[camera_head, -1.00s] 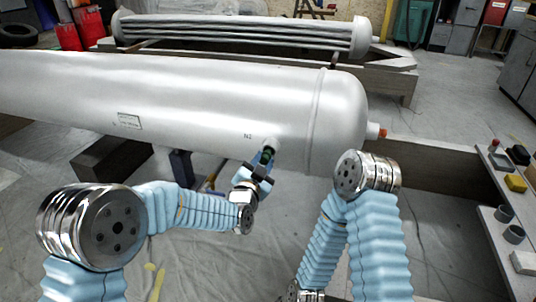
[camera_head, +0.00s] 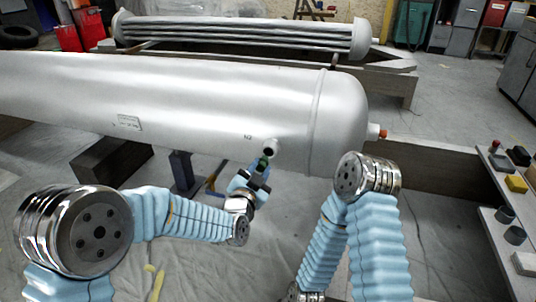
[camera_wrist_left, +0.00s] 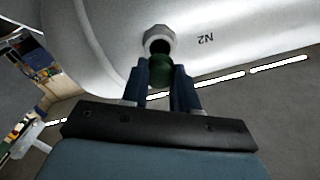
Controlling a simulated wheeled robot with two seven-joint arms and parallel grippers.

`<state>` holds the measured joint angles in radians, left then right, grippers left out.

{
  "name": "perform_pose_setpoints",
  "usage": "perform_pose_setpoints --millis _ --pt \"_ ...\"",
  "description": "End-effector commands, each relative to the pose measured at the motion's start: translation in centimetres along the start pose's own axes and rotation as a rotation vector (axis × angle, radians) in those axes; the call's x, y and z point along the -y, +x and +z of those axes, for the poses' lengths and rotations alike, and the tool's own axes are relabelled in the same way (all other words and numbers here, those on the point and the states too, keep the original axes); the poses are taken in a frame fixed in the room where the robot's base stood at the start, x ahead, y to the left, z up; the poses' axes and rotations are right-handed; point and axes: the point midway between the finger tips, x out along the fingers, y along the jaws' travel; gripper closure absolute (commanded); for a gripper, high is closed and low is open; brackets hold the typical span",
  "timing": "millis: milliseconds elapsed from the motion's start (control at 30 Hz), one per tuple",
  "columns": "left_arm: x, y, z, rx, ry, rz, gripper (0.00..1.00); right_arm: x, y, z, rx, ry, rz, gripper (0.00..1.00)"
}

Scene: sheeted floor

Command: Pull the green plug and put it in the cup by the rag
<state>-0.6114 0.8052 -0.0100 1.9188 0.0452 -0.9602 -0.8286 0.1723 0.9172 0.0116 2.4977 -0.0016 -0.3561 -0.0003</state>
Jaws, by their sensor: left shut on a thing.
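The green plug (camera_head: 262,161) is between the fingers of my left gripper (camera_head: 260,168), which is shut on it. It also shows in the left wrist view (camera_wrist_left: 152,70), just outside the dark open mouth of the nozzle marked N2 (camera_wrist_left: 160,38). In the head view the nozzle (camera_head: 270,147) on the white tank is slightly above the plug. Two grey cups stand on the right-hand shelf, a farther one (camera_head: 505,214) and a nearer one (camera_head: 515,235). A pale flat item (camera_head: 524,263), perhaps the rag, lies beside the nearer cup. My right gripper is out of view.
The white tank (camera_head: 180,100) fills the middle, with a red-tipped fitting (camera_head: 381,133) at its right end. A yellow block (camera_head: 516,184) and a black item (camera_head: 519,155) sit farther back on the shelf (camera_head: 492,230). My right arm stands between the left gripper and the shelf.

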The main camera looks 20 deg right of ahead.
Motion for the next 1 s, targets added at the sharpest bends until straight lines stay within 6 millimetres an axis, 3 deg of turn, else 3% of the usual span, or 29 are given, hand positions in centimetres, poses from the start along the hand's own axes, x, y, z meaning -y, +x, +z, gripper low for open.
perform_pose_setpoints --millis 267,700,1000 --pt "0.0 -0.3 0.0 0.000 0.000 0.000 1.00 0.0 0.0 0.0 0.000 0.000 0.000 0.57" --pt "0.0 -3.3 0.0 0.000 0.000 0.000 1.00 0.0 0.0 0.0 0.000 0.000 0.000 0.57" --pt "0.0 -4.0 0.0 0.000 0.000 0.000 1.00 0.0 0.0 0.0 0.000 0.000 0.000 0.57"
